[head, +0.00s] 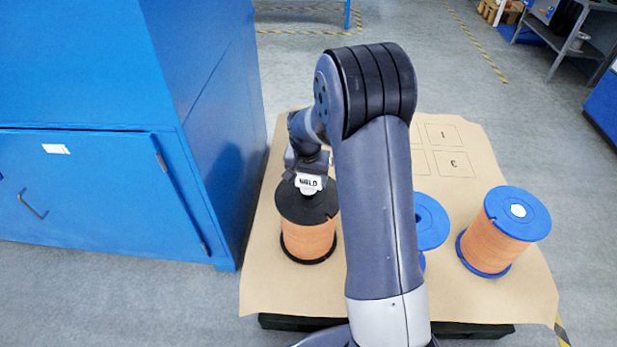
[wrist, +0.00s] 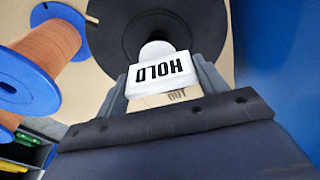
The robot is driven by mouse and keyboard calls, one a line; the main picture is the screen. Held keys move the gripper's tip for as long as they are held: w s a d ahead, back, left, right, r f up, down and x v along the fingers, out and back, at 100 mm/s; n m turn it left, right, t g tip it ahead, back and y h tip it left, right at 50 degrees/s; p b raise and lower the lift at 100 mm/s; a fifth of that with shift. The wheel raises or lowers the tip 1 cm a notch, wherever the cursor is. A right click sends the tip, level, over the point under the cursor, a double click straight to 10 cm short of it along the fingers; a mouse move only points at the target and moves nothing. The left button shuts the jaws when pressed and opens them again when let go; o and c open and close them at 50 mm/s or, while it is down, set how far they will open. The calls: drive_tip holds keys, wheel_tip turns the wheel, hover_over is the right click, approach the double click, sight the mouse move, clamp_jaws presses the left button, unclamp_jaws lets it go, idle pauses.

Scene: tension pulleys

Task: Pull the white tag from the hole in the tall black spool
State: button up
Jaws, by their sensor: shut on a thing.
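The tall black spool (head: 289,212) stands upright at the left of the mat, with black end discs and orange cord wound between them. Its black top disc (wrist: 108,32) fills the top middle of the wrist view. The white tag (head: 311,181), marked HOLD, shows over that disc; in the wrist view the tag (wrist: 160,72) has a rounded white end toward the disc's centre. My gripper (wrist: 163,80) is shut on the tag, one finger at each side. The tag covers the hole, so I cannot tell whether its end is still inside.
A blue spool with orange cord (head: 494,242) stands at the right of the tan mat (head: 470,300). Another blue spool (head: 432,222) is partly hidden behind my arm. A blue cabinet (head: 205,110) rises close at the left. Printed squares at the mat's back are clear.

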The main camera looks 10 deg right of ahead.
drive_tip(key=shift+r, duration=0.25)
drive_tip(key=shift+r+p, duration=1.45)
drive_tip(key=shift+r, duration=0.5)
